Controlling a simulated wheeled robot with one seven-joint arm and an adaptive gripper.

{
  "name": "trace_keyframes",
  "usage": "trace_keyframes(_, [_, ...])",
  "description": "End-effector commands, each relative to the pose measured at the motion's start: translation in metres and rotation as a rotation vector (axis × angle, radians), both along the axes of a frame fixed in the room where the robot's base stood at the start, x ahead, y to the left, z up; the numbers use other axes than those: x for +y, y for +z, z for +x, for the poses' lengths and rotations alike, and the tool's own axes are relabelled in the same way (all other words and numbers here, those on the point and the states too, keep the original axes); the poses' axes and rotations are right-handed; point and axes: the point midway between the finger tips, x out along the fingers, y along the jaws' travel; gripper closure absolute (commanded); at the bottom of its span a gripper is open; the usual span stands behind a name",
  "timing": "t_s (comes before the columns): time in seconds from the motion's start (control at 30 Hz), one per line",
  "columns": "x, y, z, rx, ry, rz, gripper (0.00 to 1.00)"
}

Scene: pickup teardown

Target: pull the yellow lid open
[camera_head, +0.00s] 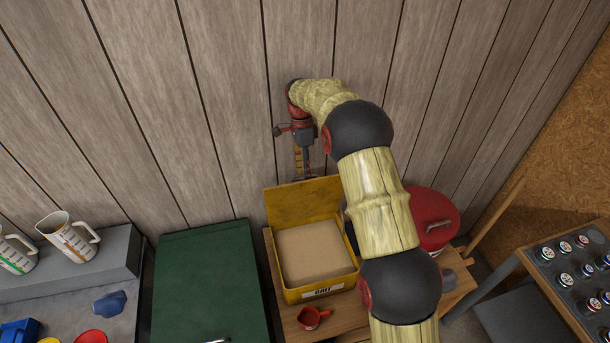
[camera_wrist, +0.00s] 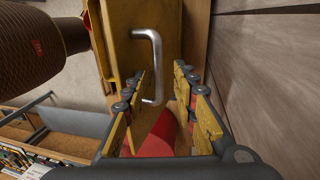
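The yellow box (camera_head: 292,294), labelled GRIT, stands on a wooden bench and shows tan grit inside. Its yellow lid (camera_head: 300,205) stands raised at the back edge, near the plank wall. My gripper (camera_head: 303,174) is at the lid's upper edge on the wall side. In the wrist view, the lid (camera_wrist: 118,45) carries a silver bar handle (camera_wrist: 158,55). My open gripper (camera_wrist: 161,78) has its fingers apart on either side of the handle's lower part, nearer the left finger. I cannot tell whether either finger touches it.
A red round lid with a handle (camera_head: 436,212) is right of the box, partly behind my arm. A small red scoop (camera_head: 312,317) lies in front. A green chest (camera_head: 208,285) stands left. The plank wall (camera_head: 230,130) is close behind my gripper.

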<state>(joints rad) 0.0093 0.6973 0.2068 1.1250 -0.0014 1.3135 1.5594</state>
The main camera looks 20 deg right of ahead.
Motion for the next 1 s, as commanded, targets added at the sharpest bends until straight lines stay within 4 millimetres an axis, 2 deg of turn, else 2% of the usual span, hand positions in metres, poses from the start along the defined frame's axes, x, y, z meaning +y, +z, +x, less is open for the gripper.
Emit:
trace_keyframes(0.3, [0.000, 0.063, 0.015, -0.001, 0.000, 0.000, 0.72])
trace_keyframes(0.5, [0.000, 0.087, 0.020, 0.003, 0.000, 0.000, 0.72])
trace_keyframes(0.67, [0.000, 0.094, 0.021, 0.003, 0.000, 0.000, 0.72])
trace_keyframes(1.0, [0.000, 0.095, 0.021, 0.004, 0.000, 0.000, 0.72])
